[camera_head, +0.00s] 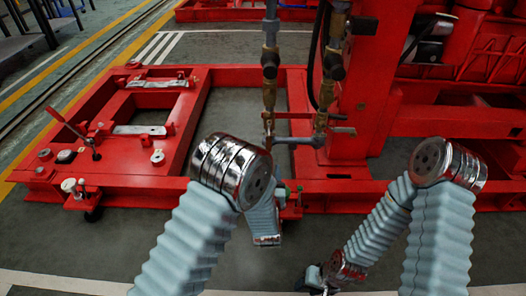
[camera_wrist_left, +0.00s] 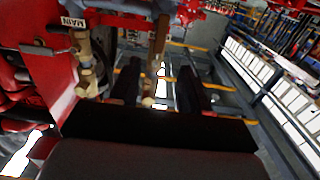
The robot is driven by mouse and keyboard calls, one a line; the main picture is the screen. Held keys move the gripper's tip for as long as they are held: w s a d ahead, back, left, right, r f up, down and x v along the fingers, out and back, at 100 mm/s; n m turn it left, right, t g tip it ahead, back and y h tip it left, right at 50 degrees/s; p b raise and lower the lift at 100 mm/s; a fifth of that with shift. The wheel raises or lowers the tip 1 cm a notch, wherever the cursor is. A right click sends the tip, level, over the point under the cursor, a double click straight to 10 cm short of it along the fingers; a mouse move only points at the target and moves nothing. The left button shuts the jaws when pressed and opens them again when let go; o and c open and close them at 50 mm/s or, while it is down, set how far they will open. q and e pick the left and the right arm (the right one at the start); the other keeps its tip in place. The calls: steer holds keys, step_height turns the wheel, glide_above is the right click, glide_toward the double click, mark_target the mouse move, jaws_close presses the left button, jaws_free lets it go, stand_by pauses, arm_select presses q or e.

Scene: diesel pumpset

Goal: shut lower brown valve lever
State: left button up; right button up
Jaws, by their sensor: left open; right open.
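Brass valve fittings sit on two upright pipes on the red pumpset in the head view: one on the left pipe (camera_head: 269,66), others on the right pipe (camera_head: 320,121). Which part is the lower brown lever is hard to tell. In the left wrist view, a narrow brown upright piece (camera_wrist_left: 161,34) lies ahead, in line with the gap of my left gripper (camera_wrist_left: 160,88). Its black fingers are open, with no contact visible. In the head view my own arm mostly hides this gripper. My right gripper (camera_head: 316,281) is open, low near the bottom edge, away from the valves.
A red base frame (camera_head: 120,180) spreads across the floor, with a red upright column (camera_head: 372,90) right of the pipes. Grey floor (camera_head: 120,240) lies in front.

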mark_target(269, 143)
arm_select(q)
steer(key=w+b, duration=0.1)
steer(key=w, duration=1.2)
steer(key=shift+w+b, duration=0.35)
jaws_close()
